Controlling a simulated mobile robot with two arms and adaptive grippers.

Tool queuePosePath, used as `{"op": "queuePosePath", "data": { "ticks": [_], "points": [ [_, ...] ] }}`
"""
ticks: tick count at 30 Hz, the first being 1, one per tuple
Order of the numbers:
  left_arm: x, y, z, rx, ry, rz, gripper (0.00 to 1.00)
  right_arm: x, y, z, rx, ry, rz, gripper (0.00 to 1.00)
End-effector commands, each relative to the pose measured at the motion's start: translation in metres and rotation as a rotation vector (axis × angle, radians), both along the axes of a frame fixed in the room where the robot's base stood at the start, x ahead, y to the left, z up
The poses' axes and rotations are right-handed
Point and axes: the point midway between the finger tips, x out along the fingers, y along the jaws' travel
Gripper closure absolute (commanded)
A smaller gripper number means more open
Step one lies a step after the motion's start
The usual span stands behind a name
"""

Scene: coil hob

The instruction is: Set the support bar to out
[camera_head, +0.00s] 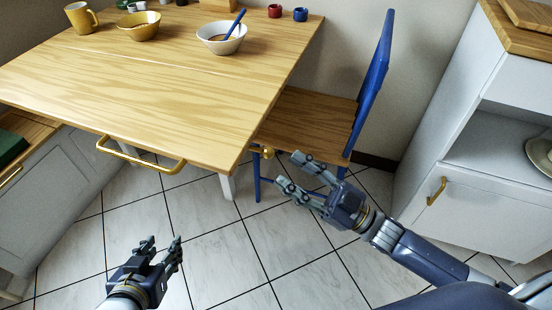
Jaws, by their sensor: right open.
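A light wooden table leaf (180,95) fills the upper left, level. A brass bar handle (140,157) runs along its front edge. A small brass knob (267,152) shows beneath the leaf's right edge, near the blue chair; a support bar behind it cannot be made out clearly. My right gripper (291,171) is open and empty, its fingertips pointing left, just right of and below the knob and apart from it. My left gripper (161,244) is open and empty over the floor, below the brass handle. The underside of the leaf is hidden.
A blue chair (371,75) with a wooden seat stands right of the table. A white cabinet (480,205) is at the right. A yellow mug (81,18), a gold bowl (138,26) and a white bowl (221,47) stand on the table. Tiled floor is clear in front.

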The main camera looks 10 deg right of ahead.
Motion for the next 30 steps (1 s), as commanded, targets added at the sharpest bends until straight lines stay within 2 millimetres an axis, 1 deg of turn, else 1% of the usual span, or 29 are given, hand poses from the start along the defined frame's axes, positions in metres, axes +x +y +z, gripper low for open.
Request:
{"op": "queuePosePath", "data": {
  "ticks": [1, 3, 6, 9, 26, 30],
  "points": [
    [0.000, 0.000, 0.000, 0.000, 0.000, 0.000, 0.60, -0.007, -0.007, -0.006, -0.002, 0.005, 0.000, 0.58],
    [0.000, 0.000, 0.000, 0.000, 0.000, 0.000, 0.60, -0.014, -0.015, -0.010, -0.001, 0.005, 0.001, 0.58],
    [0.000, 0.000, 0.000, 0.000, 0.000, 0.000, 0.60, -0.022, -0.025, -0.015, -0.002, 0.003, 0.001, 0.58],
    [0.000, 0.000, 0.000, 0.000, 0.000, 0.000, 0.60, -0.027, -0.030, -0.017, -0.001, 0.000, 0.002, 0.58],
    [0.000, 0.000, 0.000, 0.001, 0.000, 0.001, 0.60, -0.029, -0.032, -0.018, 0.001, 0.000, 0.002, 0.58],
    [0.000, 0.000, 0.000, -0.001, 0.000, 0.001, 0.60, -0.026, -0.029, -0.019, -0.003, 0.013, -0.017, 0.58]
  ]
}}
